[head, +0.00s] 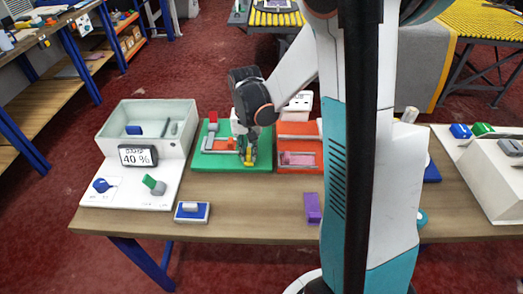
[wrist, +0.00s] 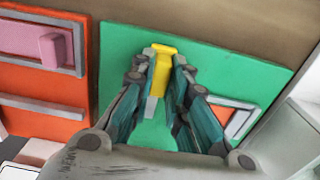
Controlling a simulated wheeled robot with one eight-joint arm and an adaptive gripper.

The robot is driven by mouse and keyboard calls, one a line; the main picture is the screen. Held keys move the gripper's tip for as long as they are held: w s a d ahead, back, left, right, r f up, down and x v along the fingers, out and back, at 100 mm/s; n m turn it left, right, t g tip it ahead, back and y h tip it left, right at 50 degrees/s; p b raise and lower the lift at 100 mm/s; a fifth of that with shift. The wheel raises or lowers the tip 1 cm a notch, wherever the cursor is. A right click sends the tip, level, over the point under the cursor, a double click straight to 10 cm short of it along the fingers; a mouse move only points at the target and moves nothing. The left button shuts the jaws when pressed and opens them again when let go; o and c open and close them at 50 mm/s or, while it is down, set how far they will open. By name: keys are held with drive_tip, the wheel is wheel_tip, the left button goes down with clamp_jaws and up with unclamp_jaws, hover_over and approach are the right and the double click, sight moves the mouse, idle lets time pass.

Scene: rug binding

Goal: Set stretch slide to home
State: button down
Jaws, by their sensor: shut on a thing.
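My gripper (head: 247,150) is over the right part of a green board (head: 206,162). In the wrist view, my gripper (wrist: 159,78) is shut on a yellow handle (wrist: 162,62), which has a pale grey part below it. The yellow handle also shows between the fingers in the head view (head: 249,156). The fingers hide part of it and of the board under it. No readable label tells which part is the stretch slide. A slot with a metal frame (wrist: 239,121) lies beside the gripper on the green board.
An orange panel (head: 286,129) with a pink block (wrist: 53,48) adjoins the green board. A blue-and-white block (head: 192,211) and a purple block (head: 312,207) lie near the table's front edge.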

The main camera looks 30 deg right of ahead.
drive_tip(key=shift+w+a, duration=0.35)
drive_tip(key=shift+a, duration=0.15)
drive_tip(key=c, duration=1.6)
unclamp_jaws()
drive_tip(key=shift+w+a, duration=0.1)
drive_tip(key=shift+a, duration=0.05)
drive_tip(key=shift+o, duration=0.2)
wheel_tip(320, 180, up, 12)
